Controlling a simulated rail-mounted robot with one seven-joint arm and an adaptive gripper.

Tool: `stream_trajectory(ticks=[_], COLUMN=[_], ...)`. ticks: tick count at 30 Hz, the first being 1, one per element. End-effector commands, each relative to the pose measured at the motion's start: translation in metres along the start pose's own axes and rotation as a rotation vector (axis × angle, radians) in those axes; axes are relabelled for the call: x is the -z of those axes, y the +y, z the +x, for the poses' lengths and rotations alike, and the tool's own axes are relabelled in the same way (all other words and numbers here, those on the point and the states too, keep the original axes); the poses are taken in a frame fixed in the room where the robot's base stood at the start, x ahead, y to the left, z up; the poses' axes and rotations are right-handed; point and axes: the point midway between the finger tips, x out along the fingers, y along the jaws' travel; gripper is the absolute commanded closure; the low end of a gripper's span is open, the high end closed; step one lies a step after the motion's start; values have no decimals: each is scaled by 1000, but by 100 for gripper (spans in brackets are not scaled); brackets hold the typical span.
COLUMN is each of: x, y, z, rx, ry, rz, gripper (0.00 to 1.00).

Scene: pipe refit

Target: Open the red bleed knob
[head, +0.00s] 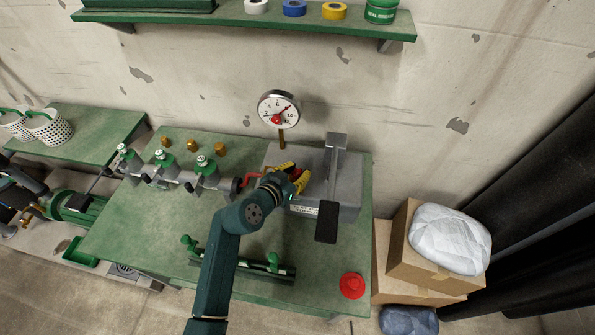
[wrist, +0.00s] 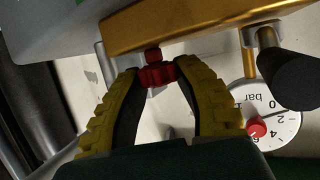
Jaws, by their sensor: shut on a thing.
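The red bleed knob (wrist: 156,75) sits under a brass block (wrist: 190,22) in the wrist view, on a short red stem. My gripper (wrist: 158,73) has its two yellow-padded fingers shut on the knob, one on each side. In the head view my gripper (head: 290,178) is at the left part of the grey pump unit (head: 325,168), and it hides the knob there.
The pump's lever with a black grip (head: 327,222) stands right of my gripper. A pipe with several green-topped valves (head: 205,170) runs to the left. A green pipe stand (head: 240,263) and a red round object (head: 352,286) are at the bench's front. Cardboard boxes (head: 400,260) stand at right.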

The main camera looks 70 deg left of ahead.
Motion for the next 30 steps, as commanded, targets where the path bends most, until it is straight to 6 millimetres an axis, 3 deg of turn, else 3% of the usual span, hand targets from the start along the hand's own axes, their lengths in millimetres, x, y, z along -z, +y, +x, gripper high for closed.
stream_trajectory(ticks=[12,23,24,27,30], x=[4,-2,-2,-2,-1], y=[0,0,0,0,0], z=[-2,0,0,0,0], rx=[156,180,180,180,179], ry=[-7,-2,-2,-2,-1], rz=[-63,-73,-73,-73,-73], gripper=[100,100,65,46,45])
